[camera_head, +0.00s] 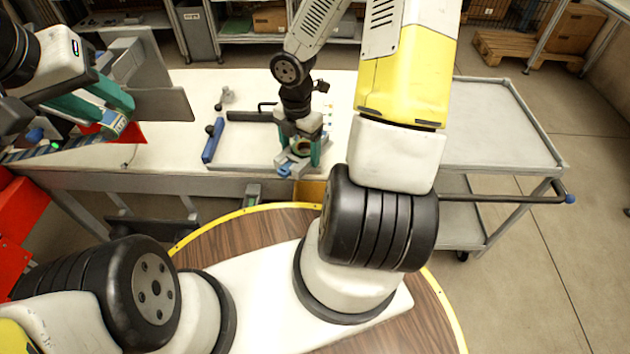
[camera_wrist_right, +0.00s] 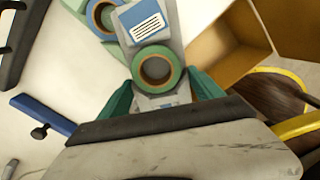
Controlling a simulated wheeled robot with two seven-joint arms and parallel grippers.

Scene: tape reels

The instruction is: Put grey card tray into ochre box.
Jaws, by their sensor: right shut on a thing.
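My right gripper (camera_head: 300,158) is over the front part of the white table. In the right wrist view its green fingers (camera_wrist_right: 162,98) are shut on the grey card tray (camera_wrist_right: 172,15). In the head view a small part of the box (camera_head: 311,191) shows below the gripper. My left gripper (camera_head: 108,112) is at the far left; its jaw opening is unclear.
The white table (camera_head: 180,150) holds a blue bar (camera_head: 213,140) and a dark rail (camera_head: 252,116). The blue bar shows left in the wrist view (camera_wrist_right: 42,113). A grey trolley (camera_head: 500,120) stands right of the table. Red bins (camera_head: 20,225) are at the left edge.

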